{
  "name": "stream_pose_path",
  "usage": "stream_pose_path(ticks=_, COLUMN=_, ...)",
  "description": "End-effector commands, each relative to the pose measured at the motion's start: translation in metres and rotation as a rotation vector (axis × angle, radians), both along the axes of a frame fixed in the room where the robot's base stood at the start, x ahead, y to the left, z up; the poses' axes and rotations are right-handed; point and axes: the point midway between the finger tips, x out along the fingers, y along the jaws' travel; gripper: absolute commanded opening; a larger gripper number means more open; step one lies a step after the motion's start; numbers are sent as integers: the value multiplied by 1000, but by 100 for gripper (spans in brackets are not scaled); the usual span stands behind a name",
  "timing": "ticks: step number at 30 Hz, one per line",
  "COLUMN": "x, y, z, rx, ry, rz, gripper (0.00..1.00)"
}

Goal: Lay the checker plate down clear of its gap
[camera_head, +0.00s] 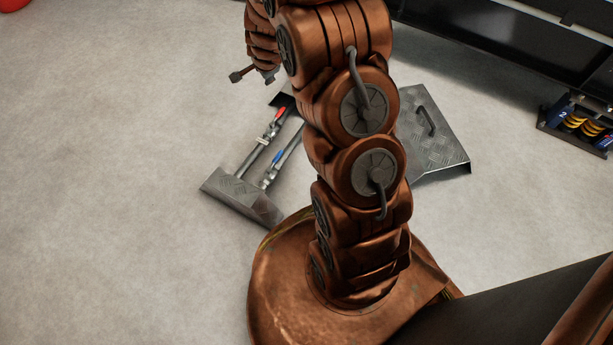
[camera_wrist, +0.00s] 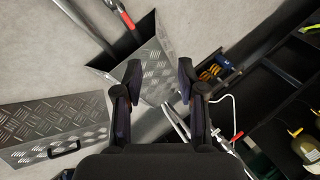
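The checker plate (camera_head: 435,130) is a grey diamond-tread plate with a dark bar handle, lying on the floor right of my arm in the head view. My arm hides its left part. In the wrist view it is at the lower left (camera_wrist: 50,125), apart from the open gap. The gap (camera_head: 268,150) shows pipes with a red and a blue valve handle, with fixed tread plates at its ends; one is at the near end (camera_head: 240,198). My gripper (camera_wrist: 159,72) is open and empty, its fingers spread above the other fixed plate (camera_wrist: 155,65) in the wrist view.
A dark low box with yellow-banded items (camera_head: 578,122) stands at the right. A long black frame (camera_head: 500,40) runs across the upper right. Dark shelving with bottles (camera_wrist: 305,142) shows in the wrist view. The concrete floor at the left is clear.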

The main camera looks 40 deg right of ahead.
Motion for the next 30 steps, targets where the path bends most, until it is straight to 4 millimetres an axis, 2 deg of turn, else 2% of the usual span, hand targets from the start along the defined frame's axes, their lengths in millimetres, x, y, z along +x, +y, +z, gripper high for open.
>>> stream_pose_path(ticks=1, x=-6, y=16, z=15, rx=1, ry=14, rz=66, gripper=40)
stream_pose_path(ticks=8, x=-62, y=89, z=56, rx=6, ry=141, rz=398, gripper=40)
stream_pose_path(ticks=11, x=-93, y=114, z=73, rx=1, ry=194, rz=539, gripper=40)
stream_pose_path(ticks=15, x=-144, y=144, z=94, rx=-7, ry=279, rz=736, gripper=40)
stream_pose_path(ticks=21, x=-223, y=171, z=121, rx=-30, ry=398, rz=1005, gripper=40)
stream_pose_path(ticks=25, x=-281, y=179, z=136, rx=-42, ry=486, rz=1174, gripper=40)
stream_pose_path(ticks=30, x=-352, y=179, z=153, rx=-61, ry=601, rz=1375, gripper=40)
